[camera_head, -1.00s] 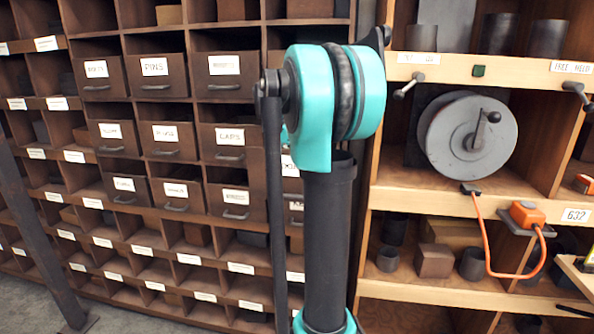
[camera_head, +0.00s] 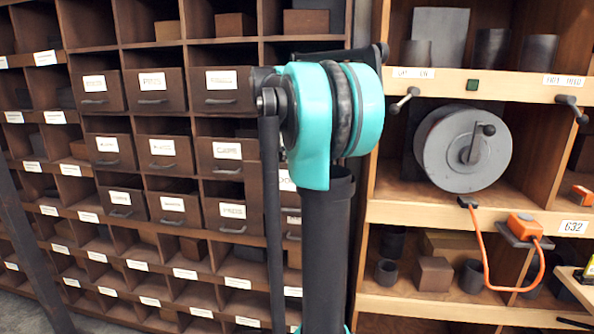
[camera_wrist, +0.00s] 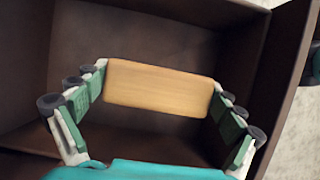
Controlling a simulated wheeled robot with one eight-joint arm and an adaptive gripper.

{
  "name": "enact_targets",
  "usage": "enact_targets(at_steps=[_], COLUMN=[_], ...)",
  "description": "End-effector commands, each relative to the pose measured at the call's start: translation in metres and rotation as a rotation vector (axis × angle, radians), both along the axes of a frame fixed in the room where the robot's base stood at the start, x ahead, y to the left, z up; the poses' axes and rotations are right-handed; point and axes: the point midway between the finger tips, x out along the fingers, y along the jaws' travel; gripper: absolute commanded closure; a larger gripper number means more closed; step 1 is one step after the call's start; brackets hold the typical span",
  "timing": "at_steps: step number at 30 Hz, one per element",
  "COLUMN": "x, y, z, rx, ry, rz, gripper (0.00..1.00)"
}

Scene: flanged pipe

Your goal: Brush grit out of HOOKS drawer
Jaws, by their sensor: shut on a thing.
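In the wrist view, my gripper (camera_wrist: 158,84) is shut on a pale wooden block (camera_wrist: 158,89), held crosswise between its green finger pads. The block looks like a brush back, but no bristles show. Behind it is the inside of a dark brown box-like space (camera_wrist: 165,40); I cannot tell whether the block touches its floor, and no grit can be made out. In the head view, several labelled brown drawers (camera_head: 232,152) sit in the rack. Their labels are too blurred to pick out HOOKS with certainty, and one label (camera_head: 287,181) is partly behind my arm. My gripper is hidden there.
Walls of the dark space rise close on both sides of my gripper in the wrist view. A pale shelf unit at the right holds a grey reel (camera_head: 463,150), an orange plug (camera_head: 525,228) with an orange cable, and several dark pots and blocks.

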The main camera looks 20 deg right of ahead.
Motion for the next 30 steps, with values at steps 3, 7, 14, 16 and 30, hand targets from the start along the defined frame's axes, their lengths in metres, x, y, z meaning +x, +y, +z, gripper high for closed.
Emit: enact_targets(at_steps=[3,7,14,16,30], x=[0.000,0.000,0.000,0.000,0.000], y=[0.000,0.000,0.000,0.000,0.000], z=[0.011,0.023,0.044,0.050,0.076], rx=[0.000,0.000,0.000,0.000,0.000], ry=[0.000,0.000,0.000,0.000,0.000], rz=[0.000,0.000,0.000,0.000,0.000], gripper=[0.41,0.41,0.41,0.41,0.41])
